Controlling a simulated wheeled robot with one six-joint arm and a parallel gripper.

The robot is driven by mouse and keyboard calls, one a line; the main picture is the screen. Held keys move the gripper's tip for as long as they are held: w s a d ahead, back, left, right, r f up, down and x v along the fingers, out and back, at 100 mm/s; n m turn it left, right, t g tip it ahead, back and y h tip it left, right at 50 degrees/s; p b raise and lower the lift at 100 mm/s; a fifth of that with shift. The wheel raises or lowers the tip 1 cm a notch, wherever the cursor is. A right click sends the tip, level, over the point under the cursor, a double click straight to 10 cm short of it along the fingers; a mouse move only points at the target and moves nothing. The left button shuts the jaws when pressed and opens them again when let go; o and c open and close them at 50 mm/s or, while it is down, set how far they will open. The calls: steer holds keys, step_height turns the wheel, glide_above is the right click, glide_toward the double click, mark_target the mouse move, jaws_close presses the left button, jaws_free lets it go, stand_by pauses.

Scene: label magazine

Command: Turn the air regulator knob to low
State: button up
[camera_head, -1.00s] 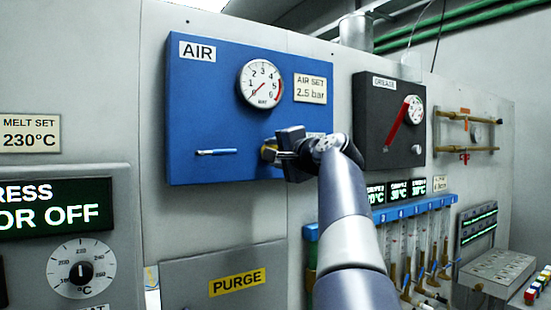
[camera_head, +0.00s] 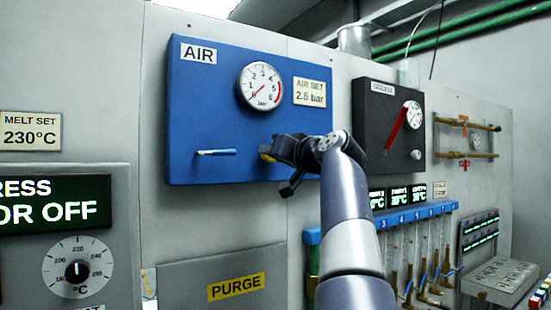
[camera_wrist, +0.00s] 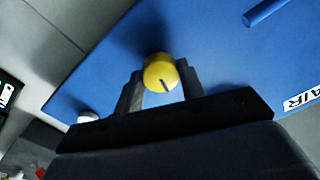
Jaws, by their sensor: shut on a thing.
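The yellow air regulator knob (camera_wrist: 160,70) sits on the blue AIR panel (camera_head: 215,110). In the wrist view it lies between the two fingers of my gripper (camera_wrist: 160,84), which is shut on it. A dark pointer line shows on the knob's face, toward its lower right in that view. In the head view my gripper (camera_head: 276,150) covers most of the knob, and only a yellow edge shows. The air gauge (camera_head: 260,86) is above the gripper, its red needle pointing to the lower left. A label (camera_head: 309,92) reads AIR SET 2.5 bar.
A blue lever handle (camera_head: 215,153) is left of my gripper on the same panel. The black grease panel (camera_head: 375,115), with a red lever (camera_head: 396,130), is close on the right. Flow tubes (camera_head: 415,255) stand below right. The PURGE panel (camera_head: 185,285) is below.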

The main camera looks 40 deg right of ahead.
steer(key=shift+f+n, duration=0.15)
steer(key=shift+n, duration=1.05)
steer(key=o, duration=1)
steer(key=shift+s+a+b, duration=0.2)
steer(key=shift+s+b, duration=1.7)
steer(key=shift+s, duration=3.55)
